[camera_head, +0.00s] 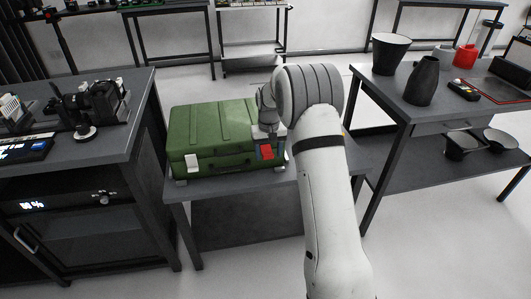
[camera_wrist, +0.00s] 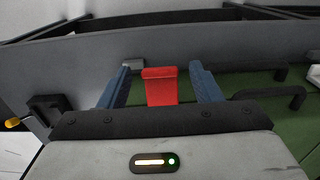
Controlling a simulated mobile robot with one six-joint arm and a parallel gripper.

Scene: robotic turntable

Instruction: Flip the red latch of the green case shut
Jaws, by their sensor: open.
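The green case (camera_head: 210,128) lies closed on a low grey table in the head view. Its red latch (camera_head: 266,152) is on the front face near the right end, right by my gripper. In the wrist view the red latch (camera_wrist: 160,86) stands between the two blue fingers of my gripper (camera_wrist: 160,88), with a gap visible on both sides. My gripper is open. A white latch (camera_head: 192,161) is on the left of the case front. Part of the green case (camera_wrist: 270,95) shows at the right in the wrist view. My arm hides the case's right end in the head view.
A dark handle (camera_wrist: 275,97) juts from the case front, right of my fingers. A desk with a camera (camera_head: 92,100) stands left. A table with a dark vase (camera_head: 423,82) stands right. The floor in front of the low table (camera_head: 290,178) is clear.

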